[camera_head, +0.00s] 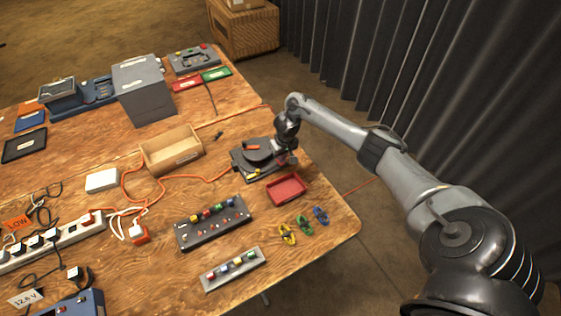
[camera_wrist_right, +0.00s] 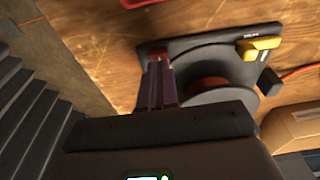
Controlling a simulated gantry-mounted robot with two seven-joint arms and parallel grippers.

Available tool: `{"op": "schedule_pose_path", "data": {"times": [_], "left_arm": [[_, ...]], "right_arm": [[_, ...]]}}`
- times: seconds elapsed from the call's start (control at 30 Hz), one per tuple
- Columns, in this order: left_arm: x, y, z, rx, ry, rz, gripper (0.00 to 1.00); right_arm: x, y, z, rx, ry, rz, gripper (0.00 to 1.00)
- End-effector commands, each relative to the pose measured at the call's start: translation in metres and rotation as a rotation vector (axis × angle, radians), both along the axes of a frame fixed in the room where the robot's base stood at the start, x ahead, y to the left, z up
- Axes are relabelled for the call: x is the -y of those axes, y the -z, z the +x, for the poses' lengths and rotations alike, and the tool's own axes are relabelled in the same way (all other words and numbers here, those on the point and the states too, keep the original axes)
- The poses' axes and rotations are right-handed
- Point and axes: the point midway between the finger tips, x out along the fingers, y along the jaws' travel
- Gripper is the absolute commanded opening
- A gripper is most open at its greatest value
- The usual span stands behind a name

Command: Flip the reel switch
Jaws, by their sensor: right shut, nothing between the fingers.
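The reel unit (camera_head: 258,160) is a dark flat base with a round drum, near the right edge of the wooden table. In the right wrist view its base (camera_wrist_right: 215,45) and the reddish drum (camera_wrist_right: 205,88) show. A yellow switch-like part (camera_wrist_right: 258,45) sits on the base; it also shows in the head view as a small yellow spot (camera_head: 254,173). My right gripper (camera_head: 285,158) is shut and empty over the right side of the reel unit. In the wrist view its fingertips (camera_wrist_right: 158,62) are beside a dark red part at the base's corner, apart from the yellow part. Contact is unclear.
A red tray (camera_head: 288,189) lies just in front of the reel unit. A wooden box (camera_head: 172,152) stands to its left, with an orange cable (camera_head: 205,179) running past. A button panel (camera_head: 212,222) and coloured clips (camera_head: 304,225) lie nearer. A pleated curtain (camera_head: 400,70) hangs behind my arm.

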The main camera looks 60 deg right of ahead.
Motion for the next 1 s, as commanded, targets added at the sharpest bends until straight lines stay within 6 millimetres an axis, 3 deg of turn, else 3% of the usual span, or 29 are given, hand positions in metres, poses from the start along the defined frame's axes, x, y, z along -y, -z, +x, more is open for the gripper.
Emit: {"op": "schedule_pose_path", "data": {"times": [1.0], "left_arm": [[0.002, 0.005, 0.0, 0.0, -0.006, -0.008, 0.43]], "right_arm": [[0.0, 0.013, 0.0, 0.0, 0.0, 0.0, 0.0]]}}
